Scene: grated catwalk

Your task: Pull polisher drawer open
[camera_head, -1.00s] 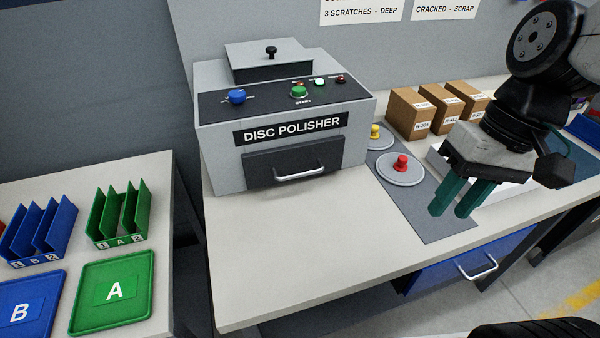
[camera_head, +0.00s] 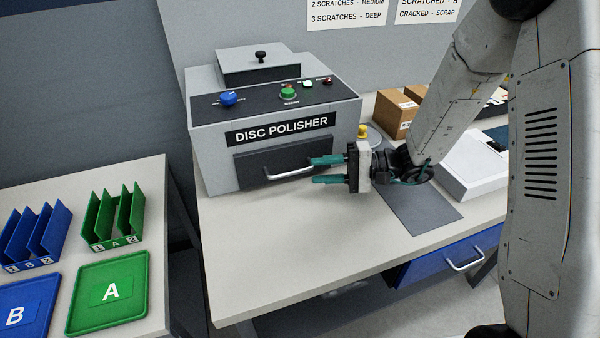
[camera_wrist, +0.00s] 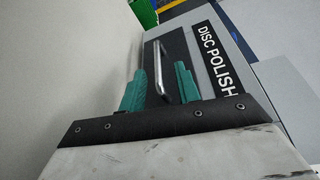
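The grey disc polisher (camera_head: 210,140) stands on the bench with its dark drawer (camera_head: 252,164) shut in the front face. The silver drawer handle (camera_head: 290,173) spans the drawer's lower front. My gripper (camera_head: 328,170) is open, with green fingers pointing left at the drawer, one above the other, near the handle's right end. In the wrist view the handle (camera_wrist: 159,72) shows between the two fingers of my gripper (camera_wrist: 160,85). Nothing is clamped. Whether a finger touches the handle I cannot tell.
Knobs and buttons (camera_head: 289,92) sit on the polisher's top panel. Cardboard boxes (camera_head: 395,112) and a white case (camera_head: 475,165) stand to the right, partly behind my arm. Green (camera_head: 108,292) and blue trays lie on the left table. The bench (camera_head: 265,240) before the drawer is clear.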

